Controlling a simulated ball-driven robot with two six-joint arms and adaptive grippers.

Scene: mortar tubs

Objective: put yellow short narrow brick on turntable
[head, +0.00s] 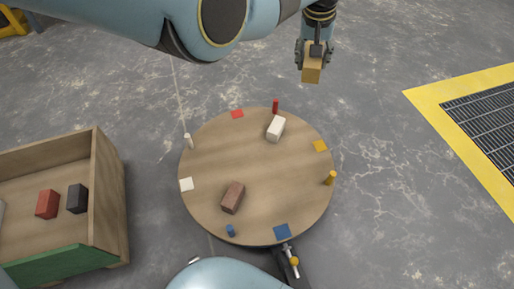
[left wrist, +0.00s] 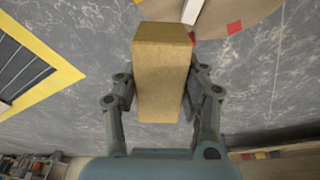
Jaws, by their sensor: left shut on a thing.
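My left gripper (head: 314,58) is at the top of the head view, beyond the far edge of the turntable. It is shut on a yellow brick (head: 312,75), which hangs over the grey floor. In the left wrist view the yellow brick (left wrist: 160,75) sits between the two fingers (left wrist: 160,100). The round wooden turntable (head: 225,150) carries a white brick (head: 275,128) near its far edge and a brown brick (head: 232,197) near its front left. My right gripper does not show.
Coloured squares and small pegs, such as a yellow peg (head: 330,178), stand round the turntable rim. A wooden box (head: 108,195) at left holds a red brick (head: 47,204) and a black brick (head: 77,199). A yellow-edged floor grate (head: 440,105) lies at right. The turntable's middle is clear.

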